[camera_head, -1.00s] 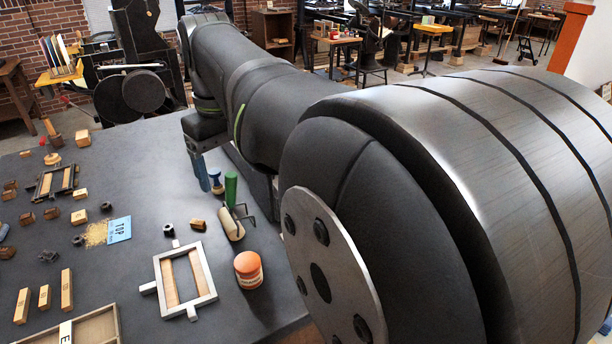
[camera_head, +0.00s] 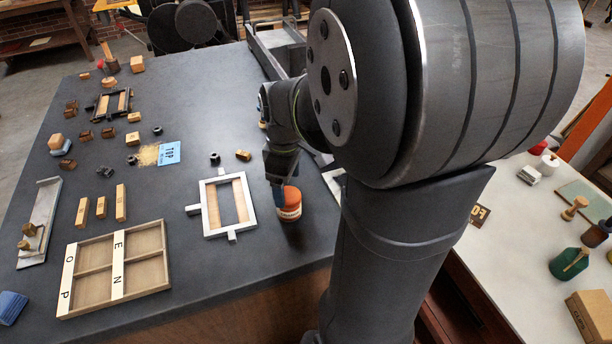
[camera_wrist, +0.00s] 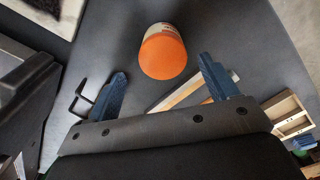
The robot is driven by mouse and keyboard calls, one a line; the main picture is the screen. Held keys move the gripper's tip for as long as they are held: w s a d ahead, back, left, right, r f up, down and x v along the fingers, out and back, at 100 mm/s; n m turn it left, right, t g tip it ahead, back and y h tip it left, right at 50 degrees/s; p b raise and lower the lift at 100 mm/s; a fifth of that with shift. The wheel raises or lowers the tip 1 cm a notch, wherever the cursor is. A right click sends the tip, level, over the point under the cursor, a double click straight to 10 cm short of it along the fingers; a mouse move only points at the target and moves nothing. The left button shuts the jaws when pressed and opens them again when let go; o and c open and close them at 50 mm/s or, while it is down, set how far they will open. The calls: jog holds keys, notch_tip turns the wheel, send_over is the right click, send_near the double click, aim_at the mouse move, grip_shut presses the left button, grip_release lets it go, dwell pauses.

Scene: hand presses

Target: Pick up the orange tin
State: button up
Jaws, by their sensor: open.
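The orange tin (camera_head: 290,208) stands upright on the dark tabletop, just right of a white metal frame in the head view. It has an orange lid and a pale label. My gripper (camera_head: 279,187) is above and beside it, and one finger overlaps the tin's top edge there. In the wrist view the tin (camera_wrist: 163,54) lies beyond the two blue fingers (camera_wrist: 165,78), roughly between their lines. The fingers are wide apart with nothing between them. Touch between finger and tin cannot be made out.
The white frame (camera_head: 204,207) lies close left of the tin. A divided wooden tray (camera_head: 148,287) and several small wooden blocks lie further left. A blue card (camera_head: 169,153) lies behind. The tabletop's front edge is near the tin. A pale table (camera_head: 520,200) stands at right.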

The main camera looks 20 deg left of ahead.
aim_at(288, 203)
jog(key=f, duration=0.7)
jog(key=shift+s+f, duration=0.25)
jog(key=shift+f, duration=0.1)
jog(key=c, duration=1.2)
jog(key=shift+r, duration=0.15)
